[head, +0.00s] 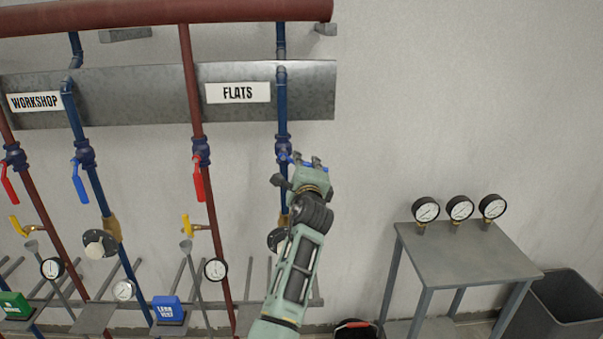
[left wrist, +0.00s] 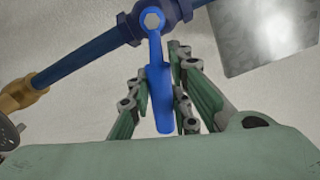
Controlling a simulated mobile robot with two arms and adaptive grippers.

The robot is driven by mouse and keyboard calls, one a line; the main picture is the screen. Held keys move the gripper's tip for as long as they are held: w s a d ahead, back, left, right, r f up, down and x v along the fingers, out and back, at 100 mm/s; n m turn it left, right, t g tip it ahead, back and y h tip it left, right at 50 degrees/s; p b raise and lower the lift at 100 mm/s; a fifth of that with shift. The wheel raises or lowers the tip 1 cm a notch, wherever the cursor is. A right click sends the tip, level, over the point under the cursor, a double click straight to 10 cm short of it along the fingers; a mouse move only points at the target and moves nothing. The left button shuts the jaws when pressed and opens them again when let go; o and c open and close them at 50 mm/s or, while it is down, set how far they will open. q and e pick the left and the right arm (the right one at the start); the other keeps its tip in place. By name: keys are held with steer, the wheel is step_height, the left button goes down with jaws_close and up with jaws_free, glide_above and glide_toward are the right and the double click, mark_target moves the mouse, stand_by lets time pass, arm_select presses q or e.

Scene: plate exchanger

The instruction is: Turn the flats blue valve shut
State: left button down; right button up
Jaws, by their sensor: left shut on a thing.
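The flats blue valve (head: 283,148) sits on the blue pipe below the FLATS sign (head: 238,92). Its blue lever points right, roughly crosswise to the pipe, and is mostly hidden by my left gripper (head: 308,167). In the left wrist view the blue lever (left wrist: 160,92) hangs from a bolt on the valve body (left wrist: 160,17). The fingers of my left gripper (left wrist: 161,78) are on both sides of the lever and shut on it. My right gripper is not in view.
A red lever (head: 199,178) hangs on the red pipe to the left. The workshop blue lever (head: 80,182) hangs farther left. A grey table (head: 465,255) with several gauges stands right, beside a dark bin (head: 567,310). The wall between valve and table is bare.

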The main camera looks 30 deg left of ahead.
arm_select(q)
steer(key=shift+w+d+r+n, duration=0.1)
steer(key=shift+r+n, duration=0.35)
steer(key=shift+n, duration=0.5)
steer(key=shift+d+r+n, duration=0.1)
steer(key=shift+r+n, duration=0.35)
steer(key=shift+n, duration=0.5)
steer(key=c, duration=1.6)
jaws_free()
steer(key=shift+r, duration=0.1)
steer(key=v, duration=1.2)
